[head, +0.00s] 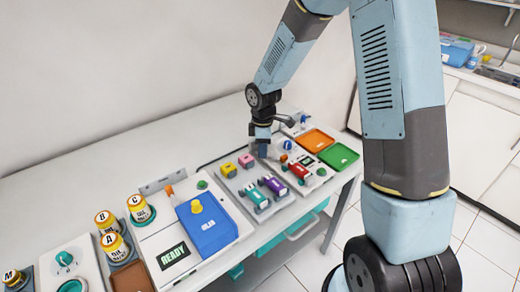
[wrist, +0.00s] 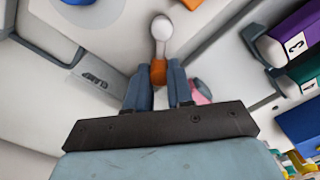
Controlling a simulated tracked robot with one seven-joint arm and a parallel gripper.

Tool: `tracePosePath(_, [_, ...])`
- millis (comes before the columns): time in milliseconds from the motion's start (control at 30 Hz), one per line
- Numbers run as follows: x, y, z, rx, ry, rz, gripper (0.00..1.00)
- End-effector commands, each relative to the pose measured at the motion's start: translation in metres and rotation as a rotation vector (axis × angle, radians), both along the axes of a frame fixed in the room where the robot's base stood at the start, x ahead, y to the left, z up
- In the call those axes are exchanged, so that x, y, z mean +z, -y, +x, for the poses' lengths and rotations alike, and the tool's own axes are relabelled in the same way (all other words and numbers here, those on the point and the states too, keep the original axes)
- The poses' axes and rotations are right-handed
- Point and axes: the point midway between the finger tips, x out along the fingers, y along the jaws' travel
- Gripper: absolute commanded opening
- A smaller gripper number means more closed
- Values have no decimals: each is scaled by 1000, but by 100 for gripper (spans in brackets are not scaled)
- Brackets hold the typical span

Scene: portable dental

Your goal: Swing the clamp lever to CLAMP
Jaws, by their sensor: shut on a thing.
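My gripper (head: 263,148) is low over the middle of the bench in the head view. In the wrist view my gripper (wrist: 158,88) has its two blue-grey fingers closed around the orange grip of the clamp lever (wrist: 159,73). The lever's pale grey arm runs away from the fingers to a rounded end. A grey plate with the word CLAMP (wrist: 95,80), upside down in this view, is to the left of the lever, apart from it. In the head view my gripper hides most of the lever.
A pink block (wrist: 201,90) lies just right of the fingers. Orange (head: 315,139) and green (head: 339,156) trays stand right of my gripper. A blue box (head: 206,228) stands near left.

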Motion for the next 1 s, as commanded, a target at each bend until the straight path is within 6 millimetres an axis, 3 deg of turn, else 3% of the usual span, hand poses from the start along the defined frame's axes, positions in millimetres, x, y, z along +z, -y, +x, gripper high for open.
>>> tracePosePath(467, [-1, 8, 2, -105, -7, -5, 0])
tracePosePath(1000, [-2, 20, 16, -574, -8, -9, 0])
